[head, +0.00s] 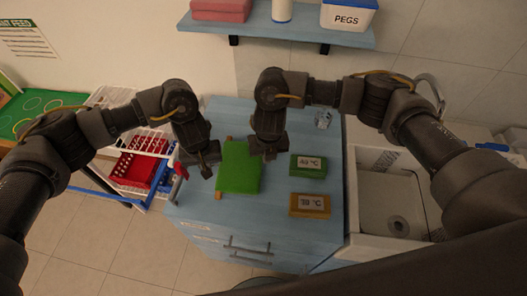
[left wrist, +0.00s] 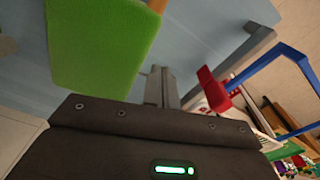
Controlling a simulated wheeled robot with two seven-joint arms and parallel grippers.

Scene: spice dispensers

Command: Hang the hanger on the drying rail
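A green cloth (head: 239,168) lies on the blue counter, with orange-brown bar ends showing at its top and lower left. This looks like the hanger; most of the bar is hidden. In the left wrist view the cloth (left wrist: 100,45) is at upper left. My left gripper (head: 207,171) is left of the cloth and apart from it. Its fingers (left wrist: 161,87) appear together with nothing between them. My right gripper (head: 268,155) is just right of the cloth; its fingers are too small to read. A blue-and-white rack (head: 150,172), possibly the drying rail, stands left of the counter.
A red part (head: 181,170) stands at the counter's left edge. A red basket (head: 135,170) is by the rack. Green (head: 308,166) and orange (head: 310,205) labelled blocks lie right of the cloth. A sink (head: 395,205) is at right. A shelf (head: 275,35) with a PEGS tub (head: 348,16) is above.

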